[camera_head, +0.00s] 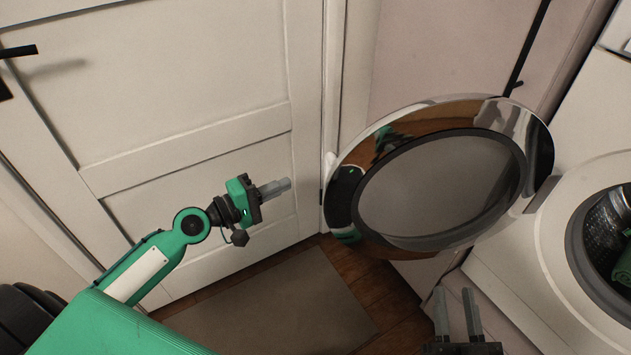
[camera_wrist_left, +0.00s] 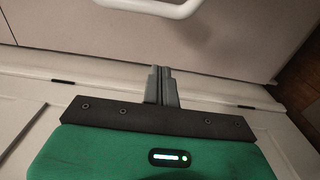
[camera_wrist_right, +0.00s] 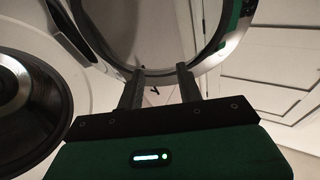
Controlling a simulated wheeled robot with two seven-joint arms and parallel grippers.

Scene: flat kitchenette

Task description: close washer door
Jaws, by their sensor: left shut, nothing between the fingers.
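The washer door (camera_head: 440,185) is a round chrome ring with a dark inner rim and grey glass. It stands wide open, swung out to the left of the washer (camera_head: 548,235). The drum opening (camera_head: 612,225) at the right edge shows green cloth inside. My left gripper (camera_head: 283,187) is shut and empty, to the left of the door and apart from it. My right gripper (camera_head: 458,305) is open and empty, low in front of the washer and below the door. In the right wrist view, the door's chrome rim (camera_wrist_right: 205,68) lies beyond the open fingers (camera_wrist_right: 160,82).
A white panelled door (camera_head: 190,90) stands behind my left arm. A brown mat (camera_head: 285,310) lies on the wooden floor (camera_head: 375,285). A pale cabinet front with a black handle (camera_head: 525,50) is behind the washer door. The left wrist view shows a white handle (camera_wrist_left: 155,8).

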